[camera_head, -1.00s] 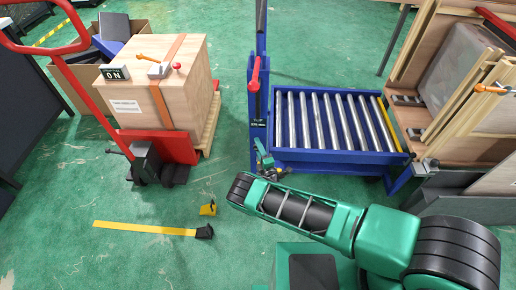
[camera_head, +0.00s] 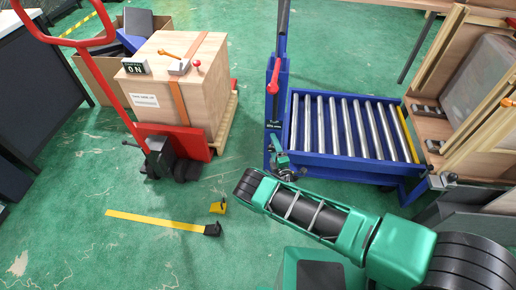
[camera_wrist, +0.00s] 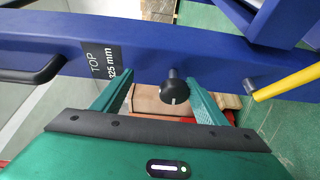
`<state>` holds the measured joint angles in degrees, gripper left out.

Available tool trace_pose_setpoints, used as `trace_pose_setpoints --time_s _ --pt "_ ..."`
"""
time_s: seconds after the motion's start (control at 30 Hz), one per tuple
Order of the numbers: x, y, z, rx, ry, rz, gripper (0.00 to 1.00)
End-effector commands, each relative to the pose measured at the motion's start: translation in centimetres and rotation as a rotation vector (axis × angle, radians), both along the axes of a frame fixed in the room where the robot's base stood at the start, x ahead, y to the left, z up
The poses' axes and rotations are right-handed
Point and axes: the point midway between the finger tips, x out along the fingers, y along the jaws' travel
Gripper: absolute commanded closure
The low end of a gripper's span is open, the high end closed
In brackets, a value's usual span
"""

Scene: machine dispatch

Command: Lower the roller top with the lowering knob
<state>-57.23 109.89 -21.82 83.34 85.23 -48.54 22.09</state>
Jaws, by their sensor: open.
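The roller top (camera_head: 345,158) is a blue frame with several steel rollers, right of centre in the head view. A blue post with a red-handled lever (camera_head: 273,78) stands at its left end. In the wrist view a round black knob (camera_wrist: 174,92) with a white mark sticks out of the blue beam (camera_wrist: 215,62), beside a label (camera_wrist: 101,62) reading TOP and what looks like 825 mm. My gripper (camera_wrist: 158,90) is open, its green fingers on either side of the knob, the right one nearer. Contact cannot be told. My gripper (camera_head: 284,166) looks small at the post's foot in the head view.
A wooden crate (camera_head: 190,98) sits on a red pallet truck (camera_head: 183,143) at left. A yellow strap (camera_head: 160,220) lies on the floor. Wooden panels (camera_head: 465,85) stand close at right. A yellow bar (camera_wrist: 285,82) and a black handle (camera_wrist: 30,72) flank the knob.

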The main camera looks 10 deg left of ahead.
Motion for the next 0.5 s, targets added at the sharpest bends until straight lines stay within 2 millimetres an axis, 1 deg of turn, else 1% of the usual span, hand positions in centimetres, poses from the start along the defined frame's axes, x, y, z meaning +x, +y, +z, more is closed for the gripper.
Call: trace_pose_setpoints --time_s 0.03,0.1,0.17,0.2,0.23,0.3,0.33,0.37,0.5 --pt "0.2 0.4 1.8 -0.003 -0.014 0.003 0.45" --pt "-0.8 1.5 2.3 -0.002 -0.016 0.009 0.31" --pt "-1.5 2.2 3.0 -0.003 -0.020 0.010 0.21" --pt "-2.0 2.7 3.4 -0.001 -0.020 0.012 0.18" --pt "-2.4 3.1 3.8 0.000 -0.020 0.011 0.18" --pt "-3.3 4.1 4.7 0.001 -0.021 0.013 0.20" --pt "-3.7 4.5 5.1 0.001 -0.022 0.013 0.37" --pt "-4.1 4.8 5.4 0.002 -0.022 0.011 0.49" --pt "-5.9 6.3 6.6 0.002 -0.017 0.009 0.49"
